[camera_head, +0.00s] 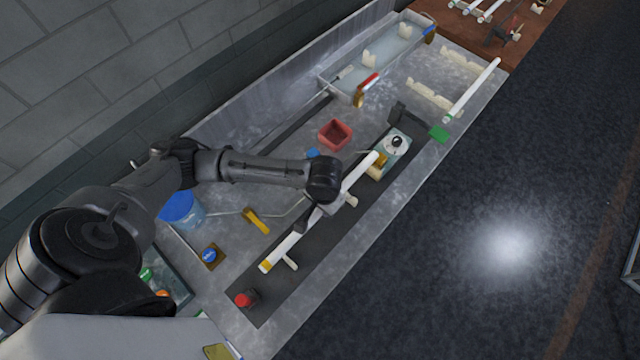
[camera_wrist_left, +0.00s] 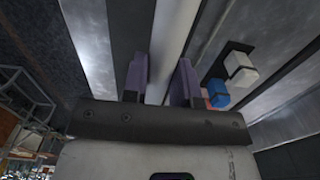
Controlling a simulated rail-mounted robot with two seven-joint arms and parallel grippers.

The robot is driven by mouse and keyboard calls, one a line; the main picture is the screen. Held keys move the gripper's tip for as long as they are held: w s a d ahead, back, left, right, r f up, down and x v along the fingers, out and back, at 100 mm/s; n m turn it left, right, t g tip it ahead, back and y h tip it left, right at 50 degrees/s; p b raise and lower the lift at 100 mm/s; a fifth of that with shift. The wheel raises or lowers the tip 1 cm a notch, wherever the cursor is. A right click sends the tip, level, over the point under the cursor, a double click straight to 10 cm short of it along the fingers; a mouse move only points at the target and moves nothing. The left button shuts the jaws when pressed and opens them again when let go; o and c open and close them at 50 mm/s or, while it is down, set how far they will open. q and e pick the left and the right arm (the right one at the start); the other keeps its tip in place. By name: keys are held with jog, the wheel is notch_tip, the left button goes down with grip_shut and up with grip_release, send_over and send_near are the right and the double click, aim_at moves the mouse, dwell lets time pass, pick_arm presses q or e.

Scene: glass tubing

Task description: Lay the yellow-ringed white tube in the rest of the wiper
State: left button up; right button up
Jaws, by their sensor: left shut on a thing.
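The white tube (camera_head: 287,243) with a yellow ring at its near end lies diagonally along the dark strip in the head view. My left gripper (camera_head: 328,207) is around its middle, shut on it. In the left wrist view the tube (camera_wrist_left: 174,45) passes between the two purple fingers of the left gripper (camera_wrist_left: 163,80). Small cream supports (camera_head: 290,263) show beside the tube, one near its ringed end and one (camera_head: 351,201) near the gripper. I cannot tell whether the tube touches them. Which part is the wiper's rest is unclear. My right gripper is not in view.
A grey device with a round dial (camera_head: 396,143) stands near the tube's far end. A red bin (camera_head: 335,134), a blue-lidded container (camera_head: 178,207) and a red knob (camera_head: 244,299) are around.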

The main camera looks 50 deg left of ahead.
aim_at(283, 251)
pick_arm(q)
jog(key=shift+s+d+f, duration=0.25)
jog(key=shift+s+f, duration=0.2)
jog(key=shift+f, duration=0.55)
jog(key=shift+s+d+f, duration=0.3)
jog(key=shift+s+f, duration=0.15)
jog(key=shift+f, duration=0.5)
jog(key=shift+s+d+f, duration=0.25)
jog(key=shift+s+f, duration=0.2)
jog(key=shift+f, duration=0.55)
jog(key=shift+f, duration=0.1)
jog(key=shift+f, duration=0.35)
jog(key=o, duration=0.9)
jog(key=shift+o, duration=0.2)
notch_tip(283, 251, up, 13)
jog(key=p, duration=0.1)
jog(key=s+d+f+m+t+h, duration=0.2)
jog(key=s+d+m+t+h, duration=0.1)
jog(key=s+d, duration=0.35)
jog(key=s+a+y, duration=0.1)
jog(key=s+a, duration=0.1)
jog(key=s+a+f+y, duration=0.1)
jog(key=s+a, duration=0.3)
jog(key=s, duration=0.1)
jog(key=shift+s+f+t+y, duration=0.1)
jog(key=shift+f+t+y, duration=0.2)
jog(key=shift+y, duration=0.1)
